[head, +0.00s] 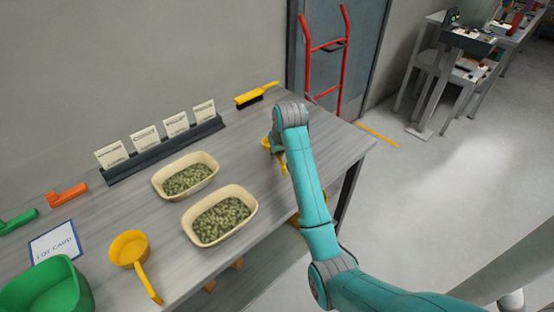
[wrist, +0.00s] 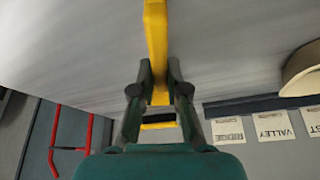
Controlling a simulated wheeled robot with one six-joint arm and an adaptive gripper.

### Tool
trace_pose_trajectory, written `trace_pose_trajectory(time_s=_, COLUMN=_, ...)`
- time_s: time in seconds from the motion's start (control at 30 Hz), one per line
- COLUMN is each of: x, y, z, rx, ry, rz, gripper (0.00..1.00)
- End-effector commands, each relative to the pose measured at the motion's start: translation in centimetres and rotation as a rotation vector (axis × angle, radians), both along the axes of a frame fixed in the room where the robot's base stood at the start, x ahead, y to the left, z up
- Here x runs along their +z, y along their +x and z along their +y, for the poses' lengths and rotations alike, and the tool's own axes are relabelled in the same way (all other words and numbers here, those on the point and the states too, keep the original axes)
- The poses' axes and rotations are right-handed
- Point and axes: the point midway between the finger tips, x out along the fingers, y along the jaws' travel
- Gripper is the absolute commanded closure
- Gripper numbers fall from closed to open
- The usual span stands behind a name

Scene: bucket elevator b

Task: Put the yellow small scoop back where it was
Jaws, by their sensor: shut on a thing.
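The yellow small scoop (head: 282,164) is at the right part of the table, largely covered by my arm in the head view. In the wrist view its yellow handle (wrist: 156,35) runs up from between my fingers and leaves the top of the picture; its bowl is out of that view. My gripper (wrist: 158,75) is shut on the handle; it also shows in the head view (head: 277,150), low over the table. I cannot tell whether the scoop touches the tabletop. A larger yellow scoop (head: 129,249) lies at the front left, its handle pointing to the front edge.
The grey table (head: 165,228) holds two cream trays (head: 188,212) (head: 158,195) of green pellets, a card rack (head: 165,150), a yellow brush (head: 256,95), a green bin (head: 50,290) and a lot card (head: 55,242). A red hand truck (head: 327,45) stands behind. The table's right end is clear.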

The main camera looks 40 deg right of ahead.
Motion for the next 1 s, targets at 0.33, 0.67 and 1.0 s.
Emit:
trace_pose_trajectory(time_s=0.33, x=-2.7, y=0.0, z=0.0, rx=0.000, ry=0.000, rz=0.000, gripper=1.00)
trace_pose_trajectory(time_s=0.67, x=-3.0, y=0.0, z=0.0, rx=0.000, ry=0.000, rz=0.001, gripper=0.64)
trace_pose_trajectory(time_s=1.0, x=-2.8, y=0.0, z=0.0, rx=0.000, ry=0.000, rz=0.000, gripper=0.61)
